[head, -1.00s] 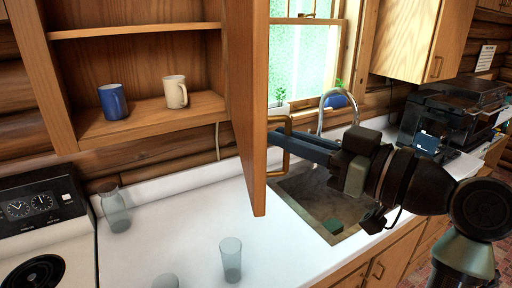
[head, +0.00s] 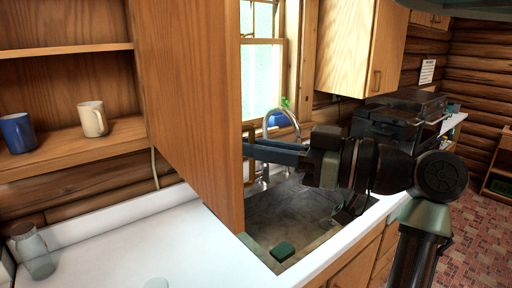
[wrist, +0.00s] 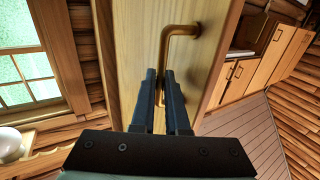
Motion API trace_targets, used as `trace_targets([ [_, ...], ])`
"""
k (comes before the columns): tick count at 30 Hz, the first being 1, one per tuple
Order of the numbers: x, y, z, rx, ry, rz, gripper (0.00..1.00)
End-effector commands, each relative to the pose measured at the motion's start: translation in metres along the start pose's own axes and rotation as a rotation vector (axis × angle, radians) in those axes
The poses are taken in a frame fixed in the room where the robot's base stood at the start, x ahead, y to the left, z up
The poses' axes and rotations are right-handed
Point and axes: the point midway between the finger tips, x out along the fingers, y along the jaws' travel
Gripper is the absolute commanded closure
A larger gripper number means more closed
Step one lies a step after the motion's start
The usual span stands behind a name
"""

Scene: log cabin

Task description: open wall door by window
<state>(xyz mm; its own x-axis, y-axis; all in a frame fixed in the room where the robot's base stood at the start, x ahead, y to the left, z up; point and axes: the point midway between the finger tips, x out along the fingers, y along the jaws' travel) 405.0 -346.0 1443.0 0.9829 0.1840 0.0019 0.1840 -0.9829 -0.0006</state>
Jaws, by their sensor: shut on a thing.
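The wooden wall cabinet door (head: 190,100) left of the window (head: 262,70) stands open in the head view, its broad flat face towards me. My gripper (head: 250,152) is at the door's far right edge, its fingertips partly hidden behind it. In the wrist view the brass handle (wrist: 180,29) is fixed to the door (wrist: 130,50). My gripper (wrist: 161,78) is shut on the handle's lower part there. The open cabinet's shelf (head: 60,160) holds a blue mug (head: 17,133) and a cream mug (head: 92,119).
Below are a white counter (head: 165,240) and a sink (head: 300,215) with a curved faucet (head: 283,118). A glass jar (head: 32,252) stands at the left. Another wall cabinet (head: 350,50) hangs right of the window. A dark machine (head: 400,122) sits on the far counter.

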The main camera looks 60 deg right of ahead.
Motion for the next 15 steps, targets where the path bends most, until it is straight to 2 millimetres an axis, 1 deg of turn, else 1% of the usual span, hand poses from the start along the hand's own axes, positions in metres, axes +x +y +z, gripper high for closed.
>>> trace_targets([
  [4,0.0018,-0.0007,-0.0013,-0.002,0.001,-0.002,1.00],
  [5,0.0018,-0.0008,-0.0013,-0.002,0.001,-0.002,0.86],
  [6,0.0019,-0.0009,-0.0012,-0.002,0.001,-0.002,0.79],
  [7,0.0018,-0.0009,-0.0012,-0.002,0.001,-0.002,0.76],
  [15,0.0006,-0.0006,-0.0005,-0.001,0.000,-0.001,0.76],
])
